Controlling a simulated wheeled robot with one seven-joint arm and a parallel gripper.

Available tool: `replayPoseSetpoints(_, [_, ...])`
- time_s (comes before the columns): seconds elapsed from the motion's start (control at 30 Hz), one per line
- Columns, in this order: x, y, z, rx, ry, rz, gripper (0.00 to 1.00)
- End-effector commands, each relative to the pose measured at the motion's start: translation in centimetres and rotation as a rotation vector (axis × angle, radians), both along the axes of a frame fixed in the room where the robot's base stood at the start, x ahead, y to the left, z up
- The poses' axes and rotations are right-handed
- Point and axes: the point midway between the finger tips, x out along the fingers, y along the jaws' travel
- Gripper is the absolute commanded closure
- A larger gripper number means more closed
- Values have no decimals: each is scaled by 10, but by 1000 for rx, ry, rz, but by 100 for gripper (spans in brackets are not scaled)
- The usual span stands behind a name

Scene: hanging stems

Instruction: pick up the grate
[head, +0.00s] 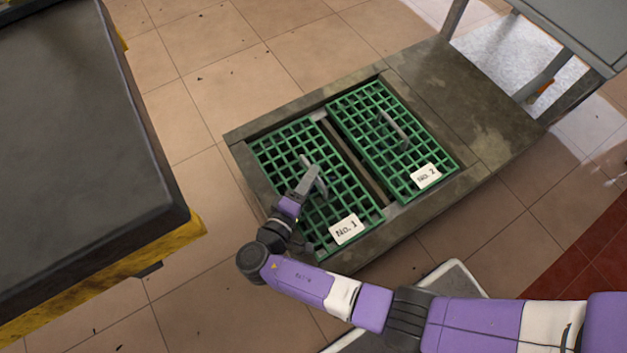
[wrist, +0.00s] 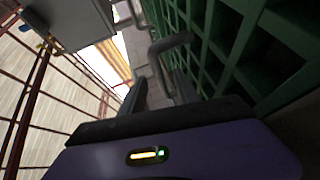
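Grate No. 1 (head: 277,150) is a green lattice panel with a grey bar handle (head: 320,182) and a white "No. 1" label. It lies in the left opening of a dark frame. Grate No. 2 (head: 362,105), similar, lies in the right opening. My gripper (head: 308,180) is at the handle of grate No. 1 and partly hides it. In the wrist view the handle (wrist: 168,44) stands out from the green lattice (wrist: 235,45) and runs down towards my gripper (wrist: 162,92). The fingers look apart, with the handle's bar between them. Any contact is unclear.
A dark-topped block with yellow sides (head: 75,130) stands at the left. A grey table (head: 590,30) with legs is at the upper right. Tiled floor (head: 200,50) is open around the frame (head: 440,85). A pale-rimmed object (head: 462,275) is partly hidden behind my arm.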

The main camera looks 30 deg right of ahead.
Motion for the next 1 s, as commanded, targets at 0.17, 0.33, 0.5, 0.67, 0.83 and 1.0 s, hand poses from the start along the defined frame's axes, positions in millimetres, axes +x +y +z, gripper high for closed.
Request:
replayPoseSetpoints(0.17, [10, -18, -5, 0, 0, -1, 62])
replayPoseSetpoints(0.33, [12, -21, -4, -1, 1, 1, 62])
replayPoseSetpoints(0.5, [12, -21, -4, -1, 1, 1, 72])
replayPoseSetpoints(0.67, [12, -20, -4, -1, 1, 1, 100])
replayPoseSetpoints(0.83, [12, -20, -4, -1, 1, 1, 100])
replayPoseSetpoints(1.0, [12, -20, -4, 0, 1, 1, 100])
